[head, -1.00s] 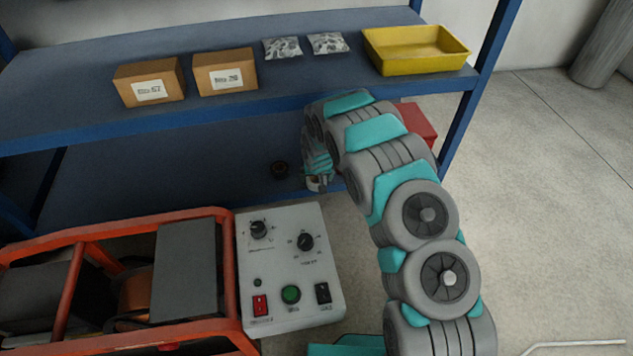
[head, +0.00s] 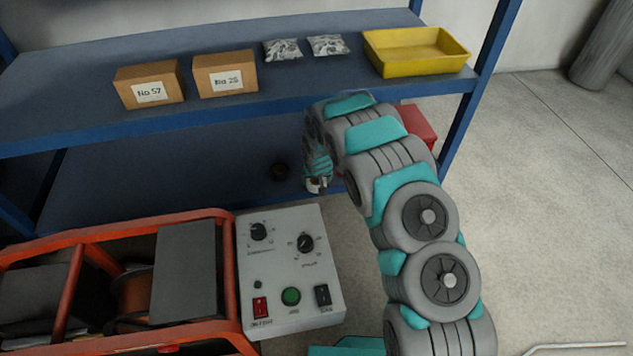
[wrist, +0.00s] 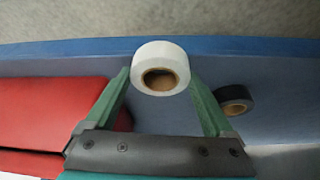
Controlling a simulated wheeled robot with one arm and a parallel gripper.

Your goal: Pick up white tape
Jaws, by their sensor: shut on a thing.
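The white tape (wrist: 160,54) is a white roll with a brown core, seen in the wrist view between the two green fingers. My gripper (wrist: 158,82) is shut on the white tape near the shelf's front edge. In the head view my gripper (head: 317,184) reaches to the lower blue shelf, with a small white bit of the tape showing at its tip. Most of the tape is hidden there by the gripper.
A black tape roll (wrist: 234,99) lies on the lower shelf close beside the right finger. A red box (wrist: 62,110) is to the left in the wrist view. The upper shelf (head: 330,88) is overhead, and a control box (head: 290,270) stands in front.

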